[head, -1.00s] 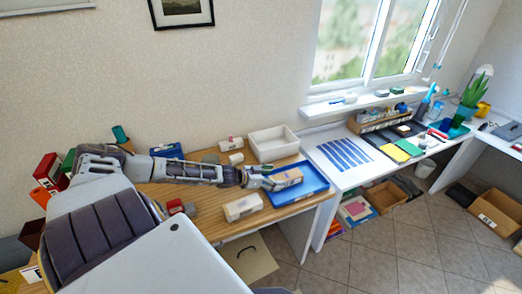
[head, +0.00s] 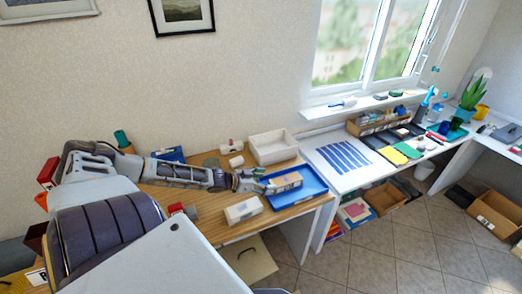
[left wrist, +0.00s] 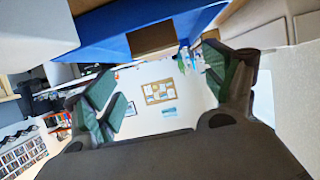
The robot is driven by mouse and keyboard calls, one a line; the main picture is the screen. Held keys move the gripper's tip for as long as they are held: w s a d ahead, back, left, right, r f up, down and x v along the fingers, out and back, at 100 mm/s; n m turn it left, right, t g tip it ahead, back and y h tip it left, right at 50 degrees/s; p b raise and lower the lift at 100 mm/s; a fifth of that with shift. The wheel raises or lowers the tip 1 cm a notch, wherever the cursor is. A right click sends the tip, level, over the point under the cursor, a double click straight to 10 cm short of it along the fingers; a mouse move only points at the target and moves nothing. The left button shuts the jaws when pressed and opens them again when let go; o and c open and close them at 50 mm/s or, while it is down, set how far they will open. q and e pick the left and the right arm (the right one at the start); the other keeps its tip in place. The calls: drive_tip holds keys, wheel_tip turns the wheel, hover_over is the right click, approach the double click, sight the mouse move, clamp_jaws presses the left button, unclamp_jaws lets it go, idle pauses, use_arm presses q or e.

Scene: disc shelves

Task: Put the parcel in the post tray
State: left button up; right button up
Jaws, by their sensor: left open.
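The parcel, a small tan box (head: 287,182), lies inside the blue post tray (head: 306,195) at the right end of the wooden table. In the left wrist view the tray's blue surface (left wrist: 95,38) is at the top, with the parcel's brown end (left wrist: 152,38) against it. My left gripper (head: 262,185) is at the tray's left side, just left of the parcel. Its green-padded fingers are spread apart in the left wrist view (left wrist: 165,88), with nothing between them. Whether a fingertip touches the parcel cannot be told. My right gripper is not in view.
A white box (head: 243,210) stands on the table left of the tray's front. A white open bin (head: 273,148) stands behind the tray. A small red-and-white box (head: 231,145) is farther left. Bare wood (head: 205,205) shows below my arm.

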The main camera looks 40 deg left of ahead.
use_arm(q)
drive_tip(key=shift+p+v, duration=0.6)
drive_tip(key=shift+v, duration=0.4)
drive_tip(key=shift+s, duration=0.15)
